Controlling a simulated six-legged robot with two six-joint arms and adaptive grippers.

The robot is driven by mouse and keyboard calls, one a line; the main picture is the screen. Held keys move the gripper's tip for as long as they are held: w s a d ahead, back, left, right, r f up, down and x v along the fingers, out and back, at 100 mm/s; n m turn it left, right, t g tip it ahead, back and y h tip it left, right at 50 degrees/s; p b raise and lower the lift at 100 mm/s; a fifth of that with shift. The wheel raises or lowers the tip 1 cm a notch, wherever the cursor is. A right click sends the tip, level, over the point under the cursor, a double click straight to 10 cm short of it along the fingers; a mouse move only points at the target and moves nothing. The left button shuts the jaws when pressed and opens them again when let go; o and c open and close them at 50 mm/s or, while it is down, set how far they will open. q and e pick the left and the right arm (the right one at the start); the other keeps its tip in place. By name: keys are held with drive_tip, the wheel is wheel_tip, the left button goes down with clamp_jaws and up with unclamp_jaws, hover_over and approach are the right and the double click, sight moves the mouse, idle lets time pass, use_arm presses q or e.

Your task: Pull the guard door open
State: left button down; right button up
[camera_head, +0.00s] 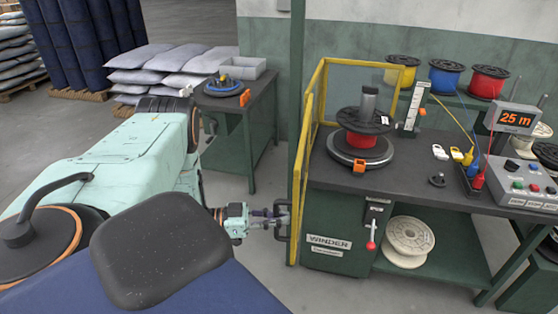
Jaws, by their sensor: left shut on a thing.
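The guard door (295,240) is a tall yellow frame at the left front corner of the winding bench. It stands nearly edge-on to me, and the bench front to its right is uncovered. A dark bar handle (287,228) is on its left side. My left gripper (279,219) comes in from the left and is shut on this handle. The fingertips and handle are small and overlap, so the exact grip is hard to see. My right gripper is not in view.
Behind the door, a red spool (366,148) sits on a turntable on the bench (330,178). A red-knobbed lever (371,245) is on the bench front. A green post (296,60) stands behind the door. A side table (262,105) is at the left back, with bare floor before it.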

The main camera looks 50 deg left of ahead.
use_arm(q)
drive_tip(key=c, duration=1.4)
unclamp_jaws()
drive_tip(key=shift+s+f, duration=0.1)
drive_tip(key=shift+s, duration=0.15)
drive_tip(key=shift+o, duration=0.3)
drive_tip(key=shift+w, duration=0.15)
drive_tip(key=v, duration=1.2)
